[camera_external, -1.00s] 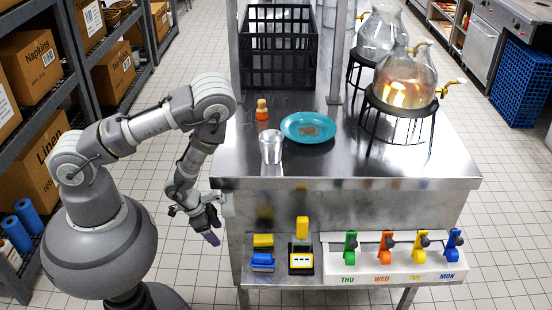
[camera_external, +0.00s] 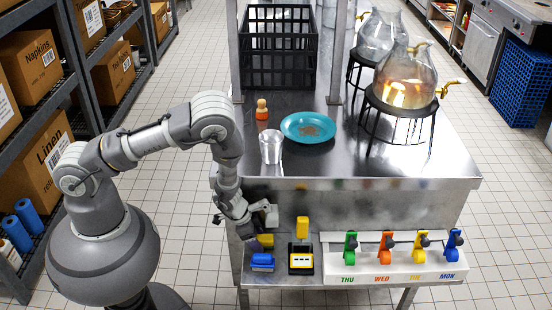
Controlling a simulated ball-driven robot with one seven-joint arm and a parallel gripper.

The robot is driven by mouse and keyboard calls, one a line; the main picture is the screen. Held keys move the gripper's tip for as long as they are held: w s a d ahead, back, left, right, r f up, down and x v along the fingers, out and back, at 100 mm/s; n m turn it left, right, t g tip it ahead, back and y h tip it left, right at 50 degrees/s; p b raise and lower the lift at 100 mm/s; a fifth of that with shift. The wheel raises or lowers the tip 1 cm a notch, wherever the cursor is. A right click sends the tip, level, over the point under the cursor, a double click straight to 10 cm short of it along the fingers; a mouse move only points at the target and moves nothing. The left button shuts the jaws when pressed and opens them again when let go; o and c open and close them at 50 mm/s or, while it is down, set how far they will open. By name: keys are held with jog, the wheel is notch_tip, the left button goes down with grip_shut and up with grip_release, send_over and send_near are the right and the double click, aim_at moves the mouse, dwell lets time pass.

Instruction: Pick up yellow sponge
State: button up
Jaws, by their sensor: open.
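The yellow sponge (camera_external: 266,240) lies on the lower shelf at the front left of the steel table, just behind a blue sponge (camera_external: 262,261). My gripper (camera_external: 251,234) is open, pointing down, just to the left of and above the yellow sponge. It covers part of the sponge's left side. Whether a finger touches the sponge, I cannot tell.
A black and yellow device (camera_external: 301,258) with an upright yellow piece (camera_external: 302,228) stands right of the sponges. A white rack (camera_external: 392,268) with coloured clips stands further right. A cup (camera_external: 271,148), a blue plate (camera_external: 292,119) and an orange bottle (camera_external: 262,112) stand above on the table.

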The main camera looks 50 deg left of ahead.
jog(key=shift+w+f, duration=0.1)
jog(key=shift+f, duration=0.25)
jog(key=c, duration=1)
jog(key=shift+c, duration=0.2)
jog(key=shift+r, duration=0.15)
